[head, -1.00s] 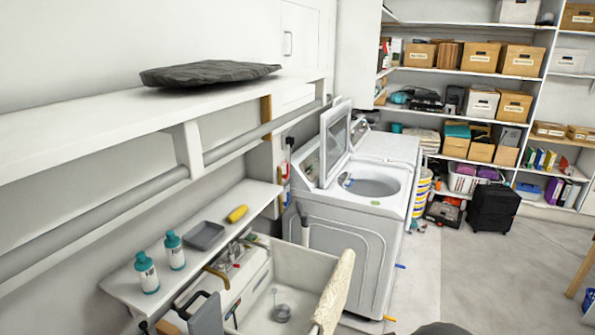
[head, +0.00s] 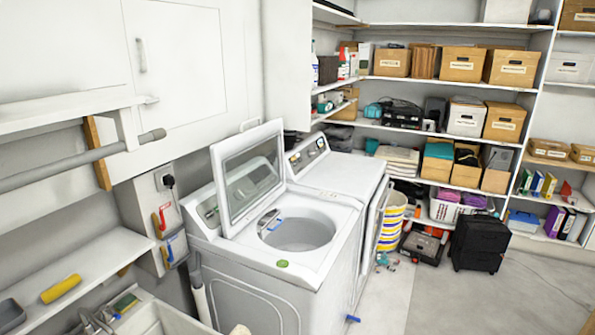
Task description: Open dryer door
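The dryer (head: 343,172) is the white machine standing just behind the top-loading washer (head: 255,262). Its control panel (head: 307,152) is at its back left. Its front faces right and shows only at a steep angle. A pale, curved panel that looks like the dryer door (head: 377,228) shows at that front; it seems to stand out a little, but I cannot tell how far open it is. The washer's glass-windowed lid (head: 250,172) stands raised, and its tub is open. My gripper is not in view.
Shelves with boxes (head: 462,64) line the back wall. A striped bucket (head: 393,222), a toolbox (head: 424,243) and a black cabinet (head: 481,242) stand beyond the dryer. A sink (head: 150,312) is at the lower left. The floor (head: 450,300) at right is largely clear.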

